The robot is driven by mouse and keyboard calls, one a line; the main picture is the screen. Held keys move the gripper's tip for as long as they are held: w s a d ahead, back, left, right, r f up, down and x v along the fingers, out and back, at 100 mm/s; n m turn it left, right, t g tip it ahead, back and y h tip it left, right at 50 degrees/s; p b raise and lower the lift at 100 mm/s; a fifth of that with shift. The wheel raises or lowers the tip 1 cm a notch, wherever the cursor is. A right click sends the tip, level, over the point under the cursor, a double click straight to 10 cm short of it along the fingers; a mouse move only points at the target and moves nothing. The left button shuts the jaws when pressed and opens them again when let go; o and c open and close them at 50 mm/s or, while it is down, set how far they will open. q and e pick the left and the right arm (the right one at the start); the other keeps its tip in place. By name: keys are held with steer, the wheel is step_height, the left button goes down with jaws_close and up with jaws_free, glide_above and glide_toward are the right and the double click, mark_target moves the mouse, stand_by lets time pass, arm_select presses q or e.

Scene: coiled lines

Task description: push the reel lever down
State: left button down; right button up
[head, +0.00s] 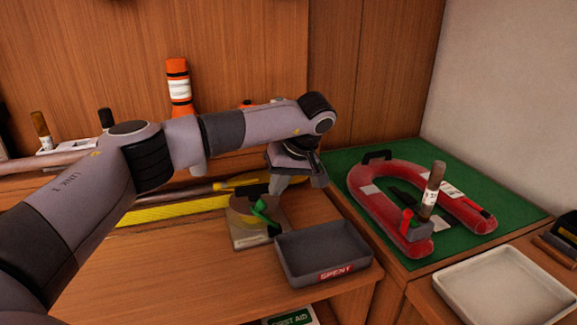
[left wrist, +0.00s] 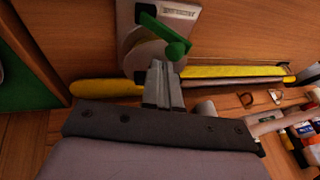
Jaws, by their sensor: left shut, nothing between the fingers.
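The reel (head: 243,208) stands on the wooden bench, on a pale base plate. Its green lever (head: 262,212) sits on the side facing me; it slants down to a knob. In the left wrist view the lever's green knob (left wrist: 178,50) shows just beyond my fingertips, in front of the grey reel plate (left wrist: 165,10). My left gripper (head: 277,188) is shut and empty, pointing down just above the lever. In the left wrist view its fingertips (left wrist: 163,68) are close to the knob; I cannot tell if they touch. My right gripper is not in view.
A grey tray marked SPENT (head: 325,272) stands right beside the reel. A yellow rod (head: 170,212) lies behind and left. A red horseshoe-shaped float (head: 375,205) lies on a green mat (head: 515,212) at right. A white tray (head: 480,312) is at front right. The bench front left is clear.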

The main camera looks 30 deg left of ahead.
arm_select(q)
steer(key=shift+s+a+f, duration=0.55)
steer(key=shift+s+f, duration=0.1)
steer(key=shift+f, duration=0.1)
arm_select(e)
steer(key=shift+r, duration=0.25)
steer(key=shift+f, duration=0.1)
arm_select(q)
steer(key=shift+s+a+t+h+b, duration=0.25)
steer(key=shift+t+h+b, duration=0.05)
steer(key=shift+t+h, duration=0.2)
steer(key=shift+f, duration=0.1)
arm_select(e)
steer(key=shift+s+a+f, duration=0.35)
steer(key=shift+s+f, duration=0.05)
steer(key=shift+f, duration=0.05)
